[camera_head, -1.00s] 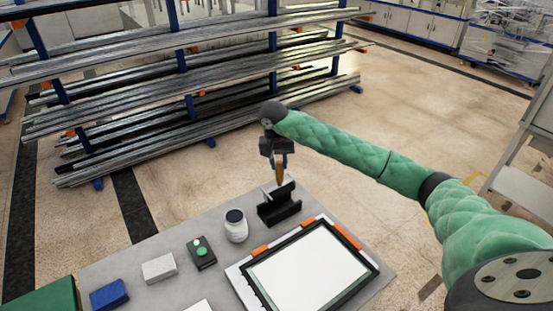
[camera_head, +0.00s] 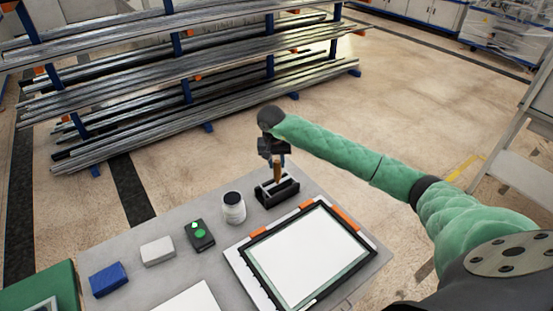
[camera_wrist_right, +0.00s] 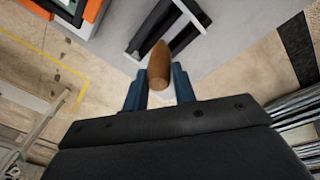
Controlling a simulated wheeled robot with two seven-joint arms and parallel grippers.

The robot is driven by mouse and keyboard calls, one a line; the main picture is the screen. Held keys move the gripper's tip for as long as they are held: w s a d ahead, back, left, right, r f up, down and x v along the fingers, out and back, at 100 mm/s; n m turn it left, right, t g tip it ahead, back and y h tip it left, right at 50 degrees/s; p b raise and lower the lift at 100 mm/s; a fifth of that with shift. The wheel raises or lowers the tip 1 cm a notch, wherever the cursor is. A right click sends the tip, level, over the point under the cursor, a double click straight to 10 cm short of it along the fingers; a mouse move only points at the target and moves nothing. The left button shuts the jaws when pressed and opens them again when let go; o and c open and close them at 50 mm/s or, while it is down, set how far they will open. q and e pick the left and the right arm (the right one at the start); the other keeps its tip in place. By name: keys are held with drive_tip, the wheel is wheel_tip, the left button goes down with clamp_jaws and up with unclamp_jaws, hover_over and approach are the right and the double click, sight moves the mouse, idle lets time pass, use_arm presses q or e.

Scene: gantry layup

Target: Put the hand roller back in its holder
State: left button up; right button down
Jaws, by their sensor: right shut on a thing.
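My right gripper (camera_head: 277,162) points down over the back corner of the table. It is shut on the hand roller's brown wooden handle (camera_head: 278,173), which also shows between the blue fingers in the right wrist view (camera_wrist_right: 158,66). The black holder (camera_head: 283,194) stands on the table directly below the handle. The handle's lower end reaches down to the holder's opening; the roller's lower part is hidden, so I cannot tell whether it rests on the holder. The holder also shows beyond the handle in the right wrist view (camera_wrist_right: 192,12). My left gripper is out of view.
A white jar (camera_head: 233,208) stands left of the holder. A framed white panel with orange clamps (camera_head: 312,255) lies in front. A black box with green buttons (camera_head: 200,235), a white block (camera_head: 157,251) and a blue block (camera_head: 108,279) lie further left. A metal-stock rack (camera_head: 180,90) stands behind.

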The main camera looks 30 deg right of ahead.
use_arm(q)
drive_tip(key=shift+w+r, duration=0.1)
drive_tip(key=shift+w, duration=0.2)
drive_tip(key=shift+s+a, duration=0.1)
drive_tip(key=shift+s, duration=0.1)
use_arm(e)
drive_tip(key=shift+f, duration=0.15)
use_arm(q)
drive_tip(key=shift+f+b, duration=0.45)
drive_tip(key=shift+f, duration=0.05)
use_arm(e)
drive_tip(key=shift+f, duration=0.3)
drive_tip(key=c, duration=1.1)
unclamp_jaws()
drive_tip(key=shift+o, duration=0.2)
